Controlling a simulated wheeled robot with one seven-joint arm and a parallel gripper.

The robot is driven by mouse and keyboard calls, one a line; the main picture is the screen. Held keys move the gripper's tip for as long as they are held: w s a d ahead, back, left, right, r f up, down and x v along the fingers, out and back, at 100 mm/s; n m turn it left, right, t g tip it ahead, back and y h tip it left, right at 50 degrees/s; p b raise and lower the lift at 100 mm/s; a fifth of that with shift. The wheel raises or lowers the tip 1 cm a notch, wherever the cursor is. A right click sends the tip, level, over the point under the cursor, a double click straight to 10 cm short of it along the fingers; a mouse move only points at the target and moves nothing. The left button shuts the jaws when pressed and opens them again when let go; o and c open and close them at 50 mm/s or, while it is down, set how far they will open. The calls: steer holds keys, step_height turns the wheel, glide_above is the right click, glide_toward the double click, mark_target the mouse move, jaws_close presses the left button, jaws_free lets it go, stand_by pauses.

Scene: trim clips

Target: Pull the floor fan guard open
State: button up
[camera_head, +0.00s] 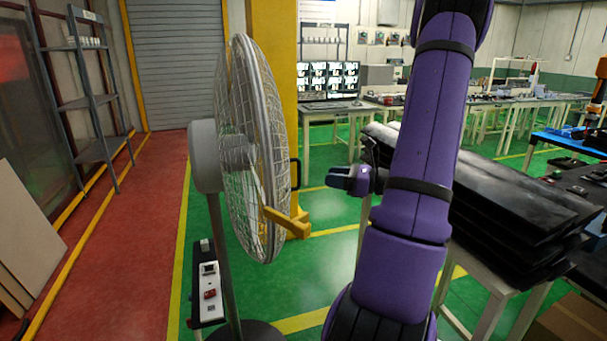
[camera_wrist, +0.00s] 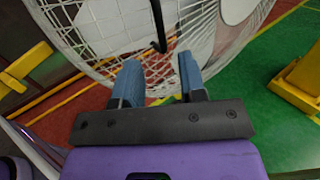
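The floor fan stands left of centre in the head view, with its round wire guard (camera_head: 272,120) facing right toward my arm. A dark upright handle (camera_head: 297,174) shows at the guard's right edge. The guard fills the top of the wrist view (camera_wrist: 100,35), and the dark handle (camera_wrist: 158,25) shows there beyond the fingertips, roughly in line with the gap. My gripper (camera_head: 335,180) is to the right of the handle, apart from it. In the wrist view my gripper (camera_wrist: 160,72) has its two blue fingers spread, with nothing held between them.
A yellow column (camera_head: 273,50) stands behind the fan, with a yellow bracket (camera_head: 287,219) low by the guard. A small panel with a red switch (camera_head: 209,285) is by the fan's pole. Stacked black panels (camera_head: 500,200) lie on a table right of my arm. Green floor is between.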

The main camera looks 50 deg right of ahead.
steer(key=x, duration=0.8)
steer(key=shift+w, duration=0.2)
steer(key=shift+a, duration=0.1)
jaws_close()
